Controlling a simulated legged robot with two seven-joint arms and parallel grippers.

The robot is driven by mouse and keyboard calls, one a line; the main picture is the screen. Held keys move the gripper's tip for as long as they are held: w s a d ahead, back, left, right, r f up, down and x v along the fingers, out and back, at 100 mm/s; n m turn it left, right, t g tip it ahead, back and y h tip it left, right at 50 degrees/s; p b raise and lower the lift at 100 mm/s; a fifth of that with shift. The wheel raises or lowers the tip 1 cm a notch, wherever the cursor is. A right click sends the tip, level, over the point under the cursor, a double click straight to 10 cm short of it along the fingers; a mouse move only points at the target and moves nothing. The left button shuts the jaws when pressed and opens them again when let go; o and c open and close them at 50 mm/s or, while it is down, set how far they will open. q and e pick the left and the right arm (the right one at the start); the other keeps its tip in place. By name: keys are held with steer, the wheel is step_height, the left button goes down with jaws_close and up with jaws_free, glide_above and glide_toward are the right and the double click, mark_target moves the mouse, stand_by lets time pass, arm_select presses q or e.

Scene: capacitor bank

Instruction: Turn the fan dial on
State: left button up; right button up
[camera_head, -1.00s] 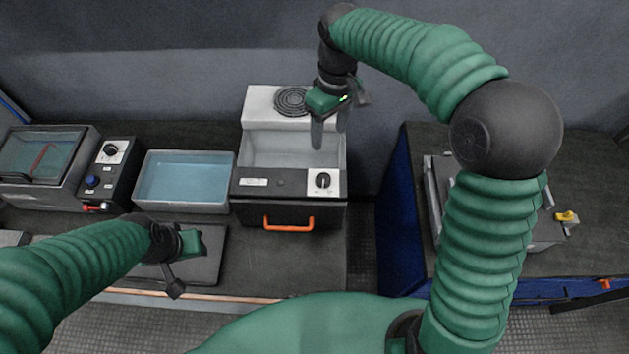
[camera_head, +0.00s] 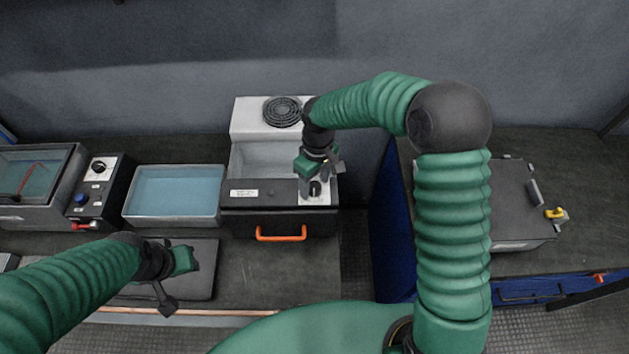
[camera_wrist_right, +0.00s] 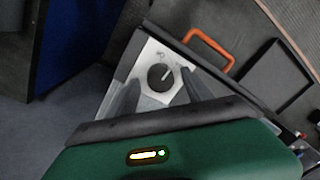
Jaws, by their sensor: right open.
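The fan dial is a round black knob (camera_wrist_right: 160,77) with a white pointer line, on a white plate at the front right of the fan box (camera_head: 262,193). In the head view the dial (camera_head: 315,188) is partly covered by my right gripper (camera_head: 315,190). In the right wrist view the open fingers of my right gripper (camera_wrist_right: 162,97) point at the dial, one on each side of it, with space between. I cannot tell whether they touch it. My left gripper (camera_head: 180,280) hangs over the black mat, its fingers unclear.
The box has an orange handle (camera_head: 281,234) in front and a round fan grille (camera_head: 282,111) behind. A tray of blue liquid (camera_head: 175,193) and a unit with another black dial (camera_head: 98,167) stand to the left. A gap separates the bench from the blue cabinet (camera_head: 390,225).

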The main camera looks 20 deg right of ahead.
jaws_close()
steer(key=m+p, duration=0.1)
steer(key=m, duration=0.2)
steer(key=shift+r, duration=0.15)
steer(key=m, duration=0.2)
steer(key=shift+m, duration=0.3)
jaws_free()
